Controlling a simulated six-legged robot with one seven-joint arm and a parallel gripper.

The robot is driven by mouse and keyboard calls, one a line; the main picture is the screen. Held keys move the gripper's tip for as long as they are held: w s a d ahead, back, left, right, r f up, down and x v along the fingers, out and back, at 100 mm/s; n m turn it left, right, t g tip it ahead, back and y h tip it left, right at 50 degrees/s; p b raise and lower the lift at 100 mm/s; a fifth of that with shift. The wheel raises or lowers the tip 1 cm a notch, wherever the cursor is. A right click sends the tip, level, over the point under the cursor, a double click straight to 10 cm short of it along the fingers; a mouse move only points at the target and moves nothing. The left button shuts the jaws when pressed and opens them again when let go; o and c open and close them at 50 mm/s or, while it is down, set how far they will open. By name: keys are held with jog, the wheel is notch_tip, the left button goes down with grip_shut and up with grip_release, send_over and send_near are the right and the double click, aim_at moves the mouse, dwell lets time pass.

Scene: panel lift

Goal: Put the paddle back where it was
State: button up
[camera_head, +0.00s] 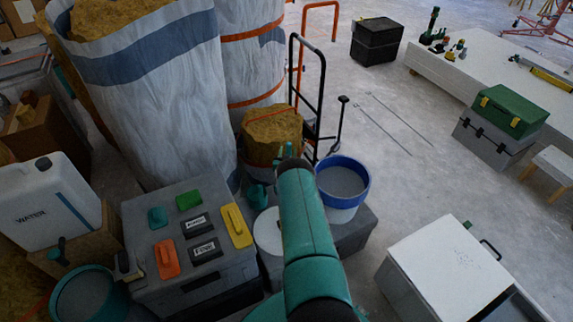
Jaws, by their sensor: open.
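My teal arm reaches forward from the bottom of the view, and my gripper (286,152) is at its far end in front of a yellow-brown block. The arm hides most of the gripper; it is open, and I see nothing held in it. A white bucket with a blue rim (348,204) and grey contents stands just right of the arm. A thin dark rod with a black knob (343,99) stands upright behind the bucket; I cannot tell whether it is the paddle or part of the black hand truck (293,70).
A grey case (150,205) with coloured trowels and labelled blocks stands left of my arm. A white water jug (45,200), large wrapped rolls (150,100) and a teal bucket (62,292) crowd the left. A white-topped box (450,265) is at right. Open floor lies beyond the bucket.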

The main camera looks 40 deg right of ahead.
jog(key=v, duration=0.7)
jog(key=w+a+r+n+y, duration=0.1)
jog(key=w+a+r+y, duration=0.2)
jog(key=w+a+r, duration=0.5)
jog(key=w+a+r+n+y, duration=0.1)
jog(key=w+r+y, duration=0.15)
jog(key=r, duration=1.05)
jog(key=s+a+r+n+y, duration=0.3)
jog(key=a+r+y, duration=0.1)
jog(key=a+r, duration=1.35)
jog(key=s+a+r+n+g+y, duration=0.1)
jog(key=s+a+r+g+y, duration=0.1)
jog(key=s+a+r, duration=0.45)
jog(key=s+a+r+n+g+y, duration=0.15)
jog(key=s+a+r, duration=0.25)
jog(key=s+a, duration=0.45)
jog(key=s+a+n+g, duration=0.1)
jog(key=s+a, duration=0.1)
jog(key=s, duration=0.9)
jog(key=s+a+n+g, duration=0.1)
jog(key=s+a, duration=0.2)
jog(key=s, duration=0.8)
jog(key=shift+s+a+g+y, duration=0.2)
jog(key=shift+s+g+y, duration=0.05)
jog(key=shift+g+y, duration=0.1)
